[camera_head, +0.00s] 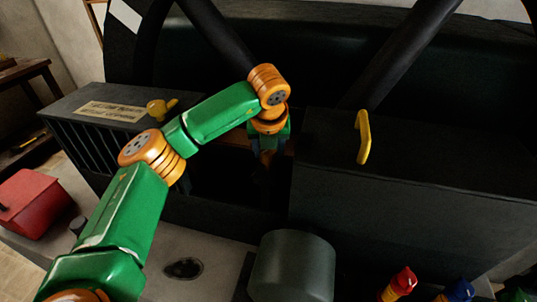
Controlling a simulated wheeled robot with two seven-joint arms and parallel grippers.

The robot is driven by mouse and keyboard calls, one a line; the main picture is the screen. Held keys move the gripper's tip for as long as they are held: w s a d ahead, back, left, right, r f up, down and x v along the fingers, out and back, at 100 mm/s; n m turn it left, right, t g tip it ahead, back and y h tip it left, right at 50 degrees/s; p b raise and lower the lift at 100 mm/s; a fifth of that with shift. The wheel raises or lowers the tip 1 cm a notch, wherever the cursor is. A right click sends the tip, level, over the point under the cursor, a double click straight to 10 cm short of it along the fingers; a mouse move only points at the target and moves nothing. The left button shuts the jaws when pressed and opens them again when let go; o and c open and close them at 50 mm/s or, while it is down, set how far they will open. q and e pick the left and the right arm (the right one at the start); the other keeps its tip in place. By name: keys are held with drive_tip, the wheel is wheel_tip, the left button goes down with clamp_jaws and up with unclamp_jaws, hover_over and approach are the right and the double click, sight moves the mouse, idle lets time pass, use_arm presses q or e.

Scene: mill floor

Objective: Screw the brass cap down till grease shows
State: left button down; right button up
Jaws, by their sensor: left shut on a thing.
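My left arm reaches in from the lower left and bends down into the dark gap between two black housings. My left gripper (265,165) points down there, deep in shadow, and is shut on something. A small brownish patch shows by its fingers; this appears to be the brass cap, but the gripper and the shadow hide most of it. I cannot see its thread or any grease. My right gripper is not in view.
A yellow knob with a lever (157,108) stands on the left housing (72,103) beside a label plate. A yellow handle (363,137) rises from the right housing (430,165). A red container (32,203) stands at left. Coloured-top bottles (400,282) stand at lower right, near a dark cylinder (292,265).

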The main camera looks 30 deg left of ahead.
use_arm(q)
drive_tip(key=n+y, duration=0.1)
drive_tip(key=n, duration=0.2)
drive_tip(key=shift+b, duration=0.3)
drive_tip(key=n+g, duration=0.1)
drive_tip(key=n, duration=0.1)
drive_tip(key=shift+r+n+y, duration=0.1)
drive_tip(key=shift+n+y, duration=0.2)
drive_tip(key=n+g+p, duration=0.1)
drive_tip(key=n, duration=0.1)
drive_tip(key=shift+n, duration=0.3)
drive_tip(key=shift+n+g+y+p, duration=0.3)
drive_tip(key=shift+n+g+p, duration=0.4)
drive_tip(key=shift+n+p, duration=0.6)
drive_tip(key=shift+n, duration=0.5)
drive_tip(key=shift+c, duration=1.5)
unclamp_jaws()
